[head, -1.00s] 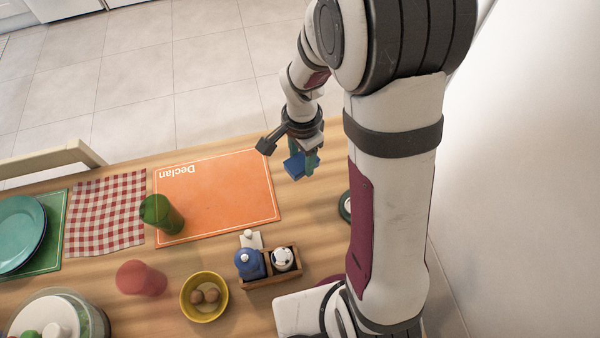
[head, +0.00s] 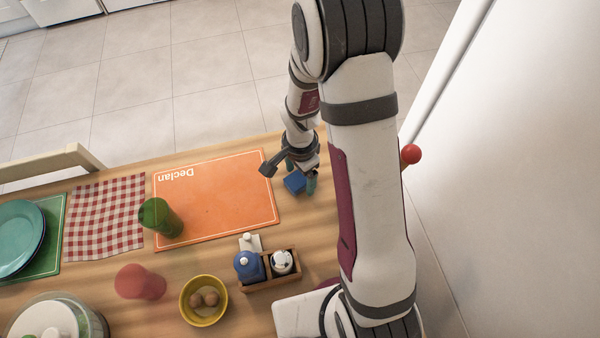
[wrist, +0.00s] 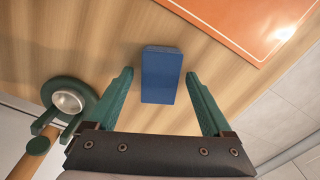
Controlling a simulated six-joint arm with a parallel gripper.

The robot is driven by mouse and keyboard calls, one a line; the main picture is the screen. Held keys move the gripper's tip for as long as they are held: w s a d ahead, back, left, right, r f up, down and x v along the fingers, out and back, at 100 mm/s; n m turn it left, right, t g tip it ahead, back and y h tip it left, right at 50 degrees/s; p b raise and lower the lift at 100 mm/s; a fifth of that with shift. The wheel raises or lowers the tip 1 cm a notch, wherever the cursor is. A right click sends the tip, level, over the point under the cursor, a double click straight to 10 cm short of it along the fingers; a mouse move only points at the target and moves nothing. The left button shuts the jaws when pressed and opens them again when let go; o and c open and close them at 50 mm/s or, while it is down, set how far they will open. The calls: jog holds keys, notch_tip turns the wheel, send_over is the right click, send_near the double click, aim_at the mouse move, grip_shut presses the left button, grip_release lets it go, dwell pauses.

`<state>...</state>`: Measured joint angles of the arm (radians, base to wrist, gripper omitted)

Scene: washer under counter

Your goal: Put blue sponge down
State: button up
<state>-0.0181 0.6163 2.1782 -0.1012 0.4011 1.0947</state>
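The blue sponge (wrist: 161,75) is a flat rectangular block on the bare wood of the table, seen in the wrist view between and ahead of my fingertips. A gap of wood shows on each side of it. My gripper (wrist: 160,80) is open, with its two green fingers apart and not touching the sponge. In the head view the sponge (head: 295,182) shows just right of the orange placemat (head: 215,200), partly behind my gripper (head: 304,187). Whether the sponge lies fully flat is hard to tell.
A green and silver round object (wrist: 68,102) is left of my fingers in the wrist view. A wooden caddy (head: 270,284) with a blue jar, a yellow bowl (head: 204,320), a green cup (head: 160,217) and a red cup (head: 140,282) stand nearer. Bare table surrounds the sponge.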

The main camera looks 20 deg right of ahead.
aim_at(300, 177)
notch_tip(300, 177, up, 11)
jog(key=s+a+r+n+y, duration=0.1)
jog(key=s+r+n, duration=0.3)
jog(key=s, duration=0.5)
jog(key=s+a+r+n, duration=0.2)
jog(key=s+r+n, duration=0.2)
jog(key=s, duration=0.6)
jog(key=shift+s+r+y, duration=0.15)
jog(key=shift+r+y, duration=0.25)
jog(key=shift+r, duration=0.55)
jog(key=shift+d, duration=0.1)
jog(key=shift+o, duration=0.6)
